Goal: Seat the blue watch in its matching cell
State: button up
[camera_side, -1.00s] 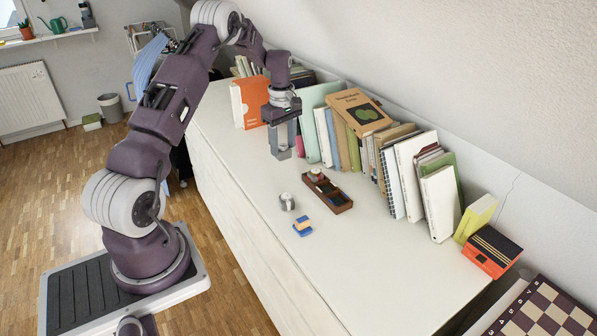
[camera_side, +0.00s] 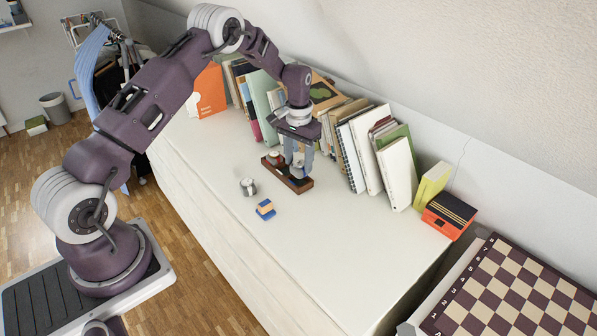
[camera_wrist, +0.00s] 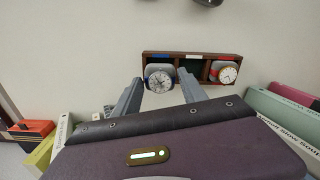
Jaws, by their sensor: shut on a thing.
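A dark brown wooden box (camera_side: 302,186) with open cells lies on the white counter. In the wrist view its rim (camera_wrist: 207,55) has a blue mark (camera_wrist: 164,56) at the left cell and a red mark (camera_wrist: 221,57) at the right cell. A gold-rimmed watch (camera_wrist: 227,75) sits in the right cell; the middle cell is empty. My gripper (camera_side: 298,171), also in the wrist view (camera_wrist: 161,88), is shut on the blue watch (camera_wrist: 159,80), white-faced with a little blue at its edge. The watch is at the left cell; I cannot tell whether it touches the bottom.
A grey watch-like object (camera_side: 247,187) and a blue-and-yellow block (camera_side: 265,209) lie on the counter in front of the box. A row of books (camera_side: 365,150) stands close behind it. The counter's front right is clear.

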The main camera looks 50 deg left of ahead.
aim_at(299, 163)
jog(key=shift+f, duration=1.75)
jog(key=shift+f, duration=0.1)
jog(key=o, duration=1.6)
jog(key=shift+c, duration=0.2)
